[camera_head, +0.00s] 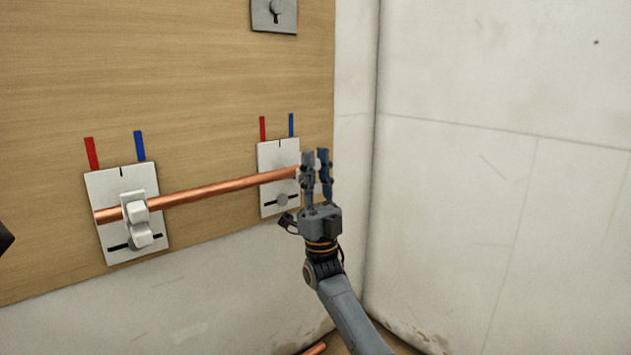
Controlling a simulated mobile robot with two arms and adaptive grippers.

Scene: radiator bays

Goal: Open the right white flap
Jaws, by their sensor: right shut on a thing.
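A copper pipe (220,188) runs across two white plates on a wooden board. The left plate (105,185) carries a white flap (134,205) that lies over the pipe. At the right plate (272,155), my right gripper (316,160) is upright at the pipe's right end, its fingers close together. It is shut on the right white flap, which the fingers hide almost wholly, so I cannot tell how far the flap is turned.
Red and blue strips mark the board above each plate. Another plate (274,14) is at the top. A pale wall (500,180) stands at the right, with free room before it. A dark shape (4,238) cuts in at the left edge.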

